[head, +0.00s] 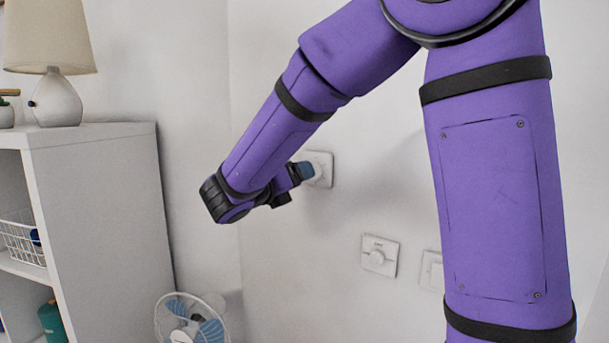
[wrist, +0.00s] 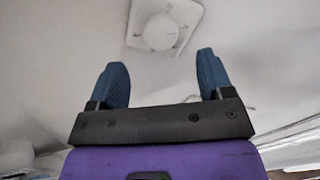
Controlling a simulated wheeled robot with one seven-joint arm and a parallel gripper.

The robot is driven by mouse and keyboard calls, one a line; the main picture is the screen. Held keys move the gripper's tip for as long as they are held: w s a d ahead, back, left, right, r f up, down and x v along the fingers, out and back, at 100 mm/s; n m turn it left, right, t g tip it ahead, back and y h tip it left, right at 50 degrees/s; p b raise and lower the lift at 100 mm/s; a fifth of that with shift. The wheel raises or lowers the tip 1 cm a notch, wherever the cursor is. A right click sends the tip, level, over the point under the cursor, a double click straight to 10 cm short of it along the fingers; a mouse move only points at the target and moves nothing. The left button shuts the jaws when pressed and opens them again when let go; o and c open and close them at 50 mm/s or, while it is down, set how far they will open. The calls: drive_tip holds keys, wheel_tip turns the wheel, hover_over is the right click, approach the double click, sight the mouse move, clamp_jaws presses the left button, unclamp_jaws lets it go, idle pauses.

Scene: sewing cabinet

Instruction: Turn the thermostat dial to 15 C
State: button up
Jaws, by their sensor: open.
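A white square wall plate with a round white dial (wrist: 160,31) shows at the top middle of the wrist view, with small marks around the dial; its setting is too small to read. In the head view this plate (head: 323,165) is on the wall, its dial mostly hidden behind my gripper (head: 308,170). My gripper is open, with two blue fingers pointing at the plate. In the wrist view the fingers of my gripper (wrist: 162,65) stand apart with nothing between them; the dial lies beyond their tips, roughly centred. I see no clear contact with the dial.
A white shelf unit (head: 105,200) with a lamp (head: 52,85) stands left. A fan (head: 190,322) is low beside it. The wall around the plates is clear.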

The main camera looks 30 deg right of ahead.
drive_tip(key=v, duration=0.5)
idle(0.4)
drive_tip(key=s+d+f+m+g+y, duration=0.1)
drive_tip(key=s+d+m+g+y, duration=0.25)
drive_tip(key=s+m, duration=0.4)
drive_tip(key=s+d+f+m+g+y, duration=0.2)
drive_tip(key=s+d+m+y, duration=0.2)
drive_tip(key=s+m, duration=0.3)
drive_tip(key=s+a+f+m+t+y, duration=0.1)
drive_tip(key=s+a+m+t+y, duration=0.3)
drive_tip(key=s+m+y, duration=0.5)
drive_tip(key=s+a+m, duration=0.1)
drive_tip(key=s+m, duration=0.1)
drive_tip(key=m, duration=0.3)
drive_tip(key=shift+f, duration=0.2)
drive_tip(key=shift+a, duration=0.15)
